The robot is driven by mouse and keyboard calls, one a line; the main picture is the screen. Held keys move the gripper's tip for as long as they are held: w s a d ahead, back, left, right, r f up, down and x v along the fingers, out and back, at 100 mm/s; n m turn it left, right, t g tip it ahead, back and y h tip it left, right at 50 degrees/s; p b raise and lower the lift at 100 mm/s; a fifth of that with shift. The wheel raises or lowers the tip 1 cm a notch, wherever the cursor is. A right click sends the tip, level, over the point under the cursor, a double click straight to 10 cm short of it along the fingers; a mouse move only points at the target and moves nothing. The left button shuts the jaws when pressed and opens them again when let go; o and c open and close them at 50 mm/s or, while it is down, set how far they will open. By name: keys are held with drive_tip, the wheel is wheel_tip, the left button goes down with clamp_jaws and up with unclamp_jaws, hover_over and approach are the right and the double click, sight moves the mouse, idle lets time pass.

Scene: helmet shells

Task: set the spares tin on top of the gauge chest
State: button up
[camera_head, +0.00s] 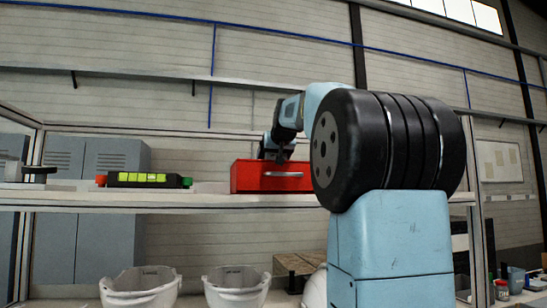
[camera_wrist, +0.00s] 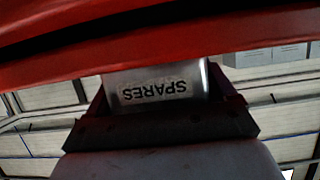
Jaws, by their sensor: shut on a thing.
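The red gauge chest (camera_head: 268,186), with a silver handle, stands on the shelf in the head view. In the wrist view the red chest (camera_wrist: 60,62) fills the top of the picture. The silver spares tin (camera_wrist: 185,72), its SPARES label upside down, is between the jaws of my gripper (camera_wrist: 165,98), which is shut on it. In the head view my gripper (camera_head: 277,150) is at the chest's top edge, and I cannot make out the tin there. I cannot tell whether the tin touches the chest.
A dark-and-light item (camera_head: 25,173) is at the far left. White helmet shells (camera_head: 140,288) stand below. The shelf is bare between level and chest.

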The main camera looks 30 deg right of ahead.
drive_tip(key=o, duration=0.9)
drive_tip(key=shift+c, duration=0.2)
drive_tip(key=v, duration=1.2)
